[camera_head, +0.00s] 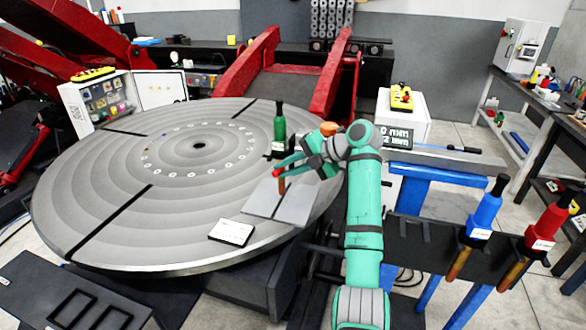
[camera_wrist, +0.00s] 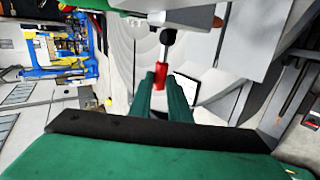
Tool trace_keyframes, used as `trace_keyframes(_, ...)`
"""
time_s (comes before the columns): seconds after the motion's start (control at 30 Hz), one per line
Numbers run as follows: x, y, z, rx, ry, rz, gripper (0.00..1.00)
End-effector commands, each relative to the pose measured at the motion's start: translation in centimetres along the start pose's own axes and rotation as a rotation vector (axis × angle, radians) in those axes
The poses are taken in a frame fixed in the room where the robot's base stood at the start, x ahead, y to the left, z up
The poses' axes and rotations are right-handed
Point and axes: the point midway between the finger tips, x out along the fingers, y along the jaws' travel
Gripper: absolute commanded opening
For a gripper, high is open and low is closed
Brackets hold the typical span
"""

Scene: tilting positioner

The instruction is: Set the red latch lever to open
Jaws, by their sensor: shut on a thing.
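The red latch lever shows in the wrist view as a short red grip (camera_wrist: 160,76) on a metal shaft with a dark joint. My gripper (camera_wrist: 160,84) has its two green fingers closed on the red grip, one on each side. In the head view my gripper (camera_head: 279,172) is low over the right part of the big round table, and a small reddish piece (camera_head: 282,185) shows under its fingertips. The lever's base and pivot are mostly hidden by my arm and gripper, so I cannot tell its setting.
The grey round table (camera_head: 90,200) fills the left and middle. A green bottle-shaped thing (camera_head: 279,126) stands behind my gripper. A white labelled block (camera_head: 231,232) lies near the rim. A dark rack (camera_head: 425,245) at right holds blue (camera_head: 485,215) and red (camera_head: 547,228) bottle-shaped things.

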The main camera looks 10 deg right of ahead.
Motion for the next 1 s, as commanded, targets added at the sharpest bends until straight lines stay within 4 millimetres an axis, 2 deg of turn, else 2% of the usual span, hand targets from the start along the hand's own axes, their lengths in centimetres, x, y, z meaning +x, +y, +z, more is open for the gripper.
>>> trace_keyframes(0.3, 0.0, -0.1, 0.3, 0.002, -0.01, 0.0, 0.0)
trace_keyframes(0.33, 0.0, -0.1, 0.3, 0.002, -0.01, 0.0, 0.19)
trace_keyframes(0.4, 0.0, -0.1, 0.3, 0.002, -0.009, 0.0, 0.36)
trace_keyframes(0.77, -0.3, 0.0, 0.1, 0.0, -0.005, 0.0, 0.36)
trace_keyframes(0.87, -1.3, 0.0, 0.2, 0.0, -0.006, 0.001, 0.36)
trace_keyframes(1.0, -3.7, 0.0, 0.2, 0.001, -0.007, 0.001, 0.36)
